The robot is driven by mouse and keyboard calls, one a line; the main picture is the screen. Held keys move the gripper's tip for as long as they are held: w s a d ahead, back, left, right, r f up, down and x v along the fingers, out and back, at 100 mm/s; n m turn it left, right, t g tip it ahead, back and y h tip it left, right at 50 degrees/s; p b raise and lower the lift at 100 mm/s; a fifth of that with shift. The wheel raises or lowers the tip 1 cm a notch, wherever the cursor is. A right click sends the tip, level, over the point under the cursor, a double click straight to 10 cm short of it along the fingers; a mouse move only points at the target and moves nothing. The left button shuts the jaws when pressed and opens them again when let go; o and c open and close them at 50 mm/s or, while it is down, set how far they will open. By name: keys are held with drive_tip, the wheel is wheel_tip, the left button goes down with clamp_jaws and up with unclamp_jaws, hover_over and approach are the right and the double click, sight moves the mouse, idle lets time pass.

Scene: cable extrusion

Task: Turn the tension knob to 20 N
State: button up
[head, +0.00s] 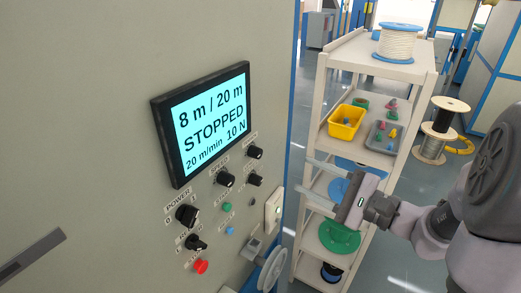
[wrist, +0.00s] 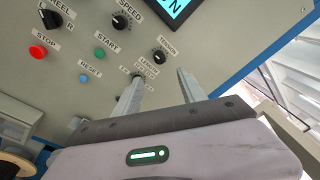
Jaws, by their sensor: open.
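The tension knob (head: 254,153) is a small black dial at the upper right of the machine's control panel, below the screen. It also shows in the wrist view (wrist: 158,57), under its TENSION label, just beyond my fingertips. The screen (head: 205,120) reads 8 m / 20 m, STOPPED, 20 m/min and 10 N. My gripper (head: 303,175) is open and empty, its fingers pointing at the panel, to the right of the knob in the head view. In the wrist view my gripper (wrist: 160,75) has its fingers apart, with the knob seen between and past them, untouched.
The speed knob (head: 225,179), green start button (head: 227,207), blue reset button (head: 230,230) and red button (head: 201,267) are close by. A shelf (head: 345,125) with a yellow bin (head: 346,122) and spools stands behind my gripper. Air separates my fingers from the panel.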

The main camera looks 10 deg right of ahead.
sight(260, 155)
drive_tip(key=p+x, duration=0.1)
drive_tip(key=x, duration=1.2)
drive_tip(key=shift+a, duration=0.1)
clamp_jaws()
